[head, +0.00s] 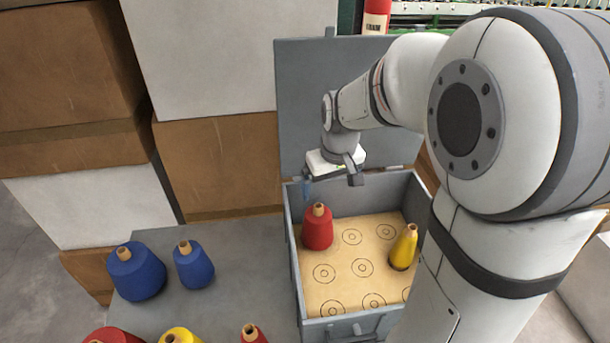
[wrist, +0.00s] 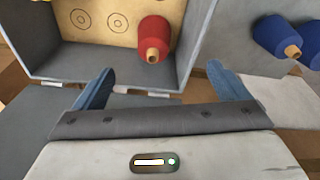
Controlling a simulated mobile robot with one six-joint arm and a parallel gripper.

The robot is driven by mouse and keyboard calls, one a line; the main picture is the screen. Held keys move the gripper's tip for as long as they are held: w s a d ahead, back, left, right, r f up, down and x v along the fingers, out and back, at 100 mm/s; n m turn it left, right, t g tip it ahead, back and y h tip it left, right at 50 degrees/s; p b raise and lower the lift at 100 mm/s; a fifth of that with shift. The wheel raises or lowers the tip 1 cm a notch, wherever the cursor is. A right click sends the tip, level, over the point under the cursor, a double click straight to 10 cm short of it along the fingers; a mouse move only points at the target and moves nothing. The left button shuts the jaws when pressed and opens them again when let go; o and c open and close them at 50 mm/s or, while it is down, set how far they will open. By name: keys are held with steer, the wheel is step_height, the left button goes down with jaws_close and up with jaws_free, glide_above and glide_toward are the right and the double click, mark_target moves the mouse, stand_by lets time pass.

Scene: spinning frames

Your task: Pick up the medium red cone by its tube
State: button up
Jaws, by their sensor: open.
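A red cone (head: 317,232) with a tan tube (head: 318,209) stands upright in the back left of the grey box (head: 296,270). In the wrist view the red cone (wrist: 155,32) lies ahead of the fingers, its tube end (wrist: 153,55) towards me. My gripper (head: 331,183) is open and empty, above the back left of the box, higher than the cone and apart from it. Its blue fingers (wrist: 160,73) are spread wide in the wrist view. Two more red cones, one large (head: 112,335) and one small (head: 252,335), are cut off at the head view's lower edge.
A yellow cone (head: 404,250) stands at the right in the box, whose floor has ringed places, several empty. Two blue cones (head: 136,272) (head: 193,266) and a yellow one (head: 180,335) stand on the grey table (head: 225,265). The raised lid (head: 325,85) is behind my gripper.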

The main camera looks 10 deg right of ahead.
mark_target(318, 205)
steer(key=shift+o, duration=0.4)
steer(key=shift+n+g, duration=0.5)
steer(key=shift+n, duration=0.3)
steer(key=w+f, duration=0.3)
steer(key=f, duration=0.1)
steer(key=w+f+b, duration=0.1)
steer(key=w+f, duration=0.3)
steer(key=f, duration=0.1)
steer(key=w+f, duration=0.3)
steer(key=f, duration=0.1)
steer(key=shift+w+d+f+b, duration=0.2)
steer(key=shift+w+f+b, duration=0.1)
steer(key=shift+w, duration=0.05)
steer(key=f, duration=0.2)
steer(key=f+p, duration=0.1)
steer(key=f, duration=0.5)
steer(key=shift+w+a+p, duration=0.2)
steer(key=shift+w+p, duration=0.1)
steer(key=shift+p, duration=0.1)
steer(key=shift+c, duration=0.4)
steer(key=c, duration=1.8)
